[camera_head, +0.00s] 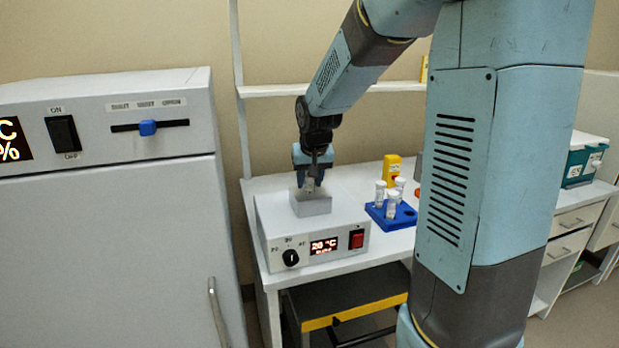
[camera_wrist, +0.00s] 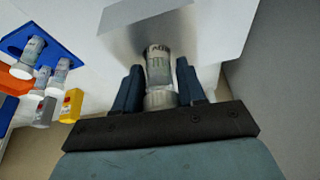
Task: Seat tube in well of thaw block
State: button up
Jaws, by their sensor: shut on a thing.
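The thaw block is a grey metal block (camera_head: 312,204) on top of a white heater unit (camera_head: 267,226) with a dial, a lit display and a red switch. My gripper (camera_head: 314,183) is right above the block, pointing down. In the wrist view my gripper (camera_wrist: 160,88) is shut on a labelled tube (camera_wrist: 158,66) with a pale cap. The tube's far end meets the block's face (camera_wrist: 127,42) in that view. I cannot tell how deep it is in a well, as the well opening is hidden.
A blue rack (camera_head: 403,218) with several white-capped tubes stands right of the heater, with a yellow bottle (camera_head: 391,170) behind it. A large white cabinet (camera_head: 110,240) stands close at the left. A shelf (camera_head: 300,90) runs behind my arm.

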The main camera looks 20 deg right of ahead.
jog(key=shift+f, duration=0.15)
jog(key=o, duration=1.2)
jog(key=v, duration=1.3)
jog(key=shift+s+r, duration=0.15)
jog(key=shift+r, duration=0.2)
jog(key=shift+n+t, duration=0.6)
jog(key=s+f, duration=0.1)
jog(key=s, duration=0.6)
jog(key=s+f, duration=0.1)
jog(key=s, duration=0.7)
jog(key=s+d+f, duration=0.1)
jog(key=s, duration=0.6)
jog(key=shift+s+f, duration=0.2)
jog(key=shift+s, duration=0.2)
